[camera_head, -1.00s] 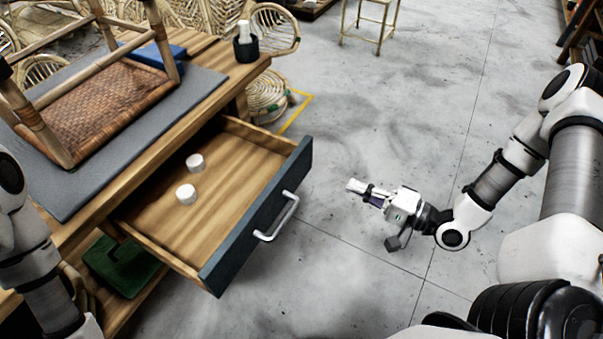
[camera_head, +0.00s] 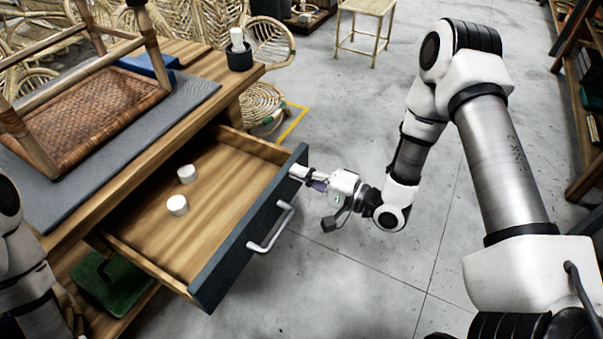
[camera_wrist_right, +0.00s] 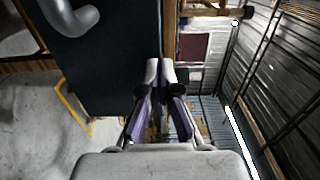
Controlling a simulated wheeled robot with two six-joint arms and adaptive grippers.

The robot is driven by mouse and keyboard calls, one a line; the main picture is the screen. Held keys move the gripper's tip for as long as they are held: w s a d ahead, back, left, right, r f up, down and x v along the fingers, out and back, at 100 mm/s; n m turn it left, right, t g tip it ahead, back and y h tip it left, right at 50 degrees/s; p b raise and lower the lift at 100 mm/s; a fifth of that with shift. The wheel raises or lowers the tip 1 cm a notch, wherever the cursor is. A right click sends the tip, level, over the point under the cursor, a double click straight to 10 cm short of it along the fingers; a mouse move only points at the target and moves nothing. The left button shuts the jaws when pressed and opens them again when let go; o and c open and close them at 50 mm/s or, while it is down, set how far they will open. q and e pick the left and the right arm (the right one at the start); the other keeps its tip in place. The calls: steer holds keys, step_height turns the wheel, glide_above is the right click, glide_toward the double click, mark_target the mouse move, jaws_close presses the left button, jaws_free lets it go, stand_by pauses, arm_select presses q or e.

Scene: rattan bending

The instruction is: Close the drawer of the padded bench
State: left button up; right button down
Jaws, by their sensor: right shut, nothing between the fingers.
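The padded bench (camera_head: 185,110) is a wooden workbench with a dark grey pad on top. Its drawer (camera_head: 215,205) is pulled out, with a dark front panel and a silver bar handle (camera_head: 272,228). Two white cylinders (camera_head: 186,174) lie inside the drawer. My right gripper (camera_head: 297,171) is shut and empty, with its tips at the drawer front near its far end, beyond the handle. In the right wrist view the shut fingertips (camera_wrist_right: 160,70) are at the edge of the dark front panel (camera_wrist_right: 115,60); contact is hard to tell.
An upturned rattan stool (camera_head: 90,105) lies on the pad, and a dark cup (camera_head: 241,56) stands at the bench corner. A green object (camera_head: 115,285) is on the shelf below. Open floor lies to the right of the drawer.

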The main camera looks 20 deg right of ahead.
arm_select(q)
steer(key=shift+w+a+f+b, duration=0.7)
steer(key=shift+w+f+b, duration=0.2)
steer(key=shift+w, duration=0.05)
arm_select(e)
steer(key=x, duration=2.3)
steer(key=shift+s, duration=0.1)
